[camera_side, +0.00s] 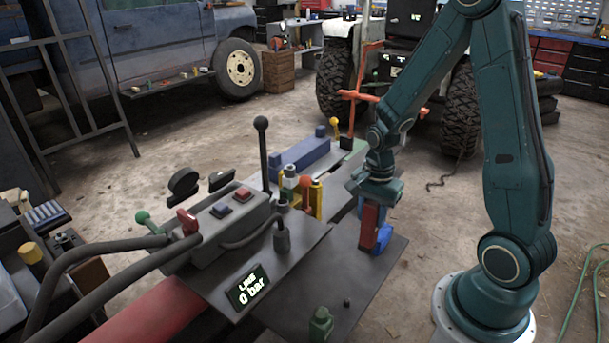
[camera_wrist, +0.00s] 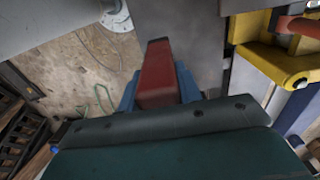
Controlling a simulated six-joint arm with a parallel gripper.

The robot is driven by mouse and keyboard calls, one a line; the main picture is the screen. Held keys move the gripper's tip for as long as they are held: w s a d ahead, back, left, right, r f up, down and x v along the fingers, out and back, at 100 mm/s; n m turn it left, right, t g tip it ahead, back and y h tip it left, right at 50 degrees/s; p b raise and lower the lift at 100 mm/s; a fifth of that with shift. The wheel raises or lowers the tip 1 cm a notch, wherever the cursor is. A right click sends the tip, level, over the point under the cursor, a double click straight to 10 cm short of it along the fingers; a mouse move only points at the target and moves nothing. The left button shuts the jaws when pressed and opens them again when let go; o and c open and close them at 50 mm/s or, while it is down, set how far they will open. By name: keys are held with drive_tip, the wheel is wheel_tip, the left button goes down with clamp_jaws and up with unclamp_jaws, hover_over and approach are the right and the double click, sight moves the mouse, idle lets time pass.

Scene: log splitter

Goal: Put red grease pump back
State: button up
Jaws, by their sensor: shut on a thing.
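The red grease pump (camera_side: 369,220) is a red block-like body held upright below my wrist, over the right part of the dark grey bench plate (camera_side: 345,275). My gripper (camera_side: 382,240) is shut on it with blue fingers. In the wrist view the red pump (camera_wrist: 157,75) lies between the two blue fingers of my gripper (camera_wrist: 158,92), one on each side. The fingers and my wrist hide part of it. I cannot tell whether its lower end touches the plate.
A yellow bracket (camera_side: 316,198) with an orange-red handle (camera_side: 306,184) stands left of the pump. A green fitting (camera_side: 320,325) sits at the front.

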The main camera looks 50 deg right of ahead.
sight(367, 244)
drive_tip(key=shift+f, duration=2.8)
drive_tip(key=shift+f, duration=2.15)
drive_tip(key=shift+f, duration=0.15)
drive_tip(key=o, duration=1.2)
drive_tip(key=shift+s+d+r, duration=0.1)
drive_tip(key=shift+r, duration=3.35)
drive_tip(key=shift+d+r, duration=0.1)
drive_tip(key=shift+r, duration=3.3)
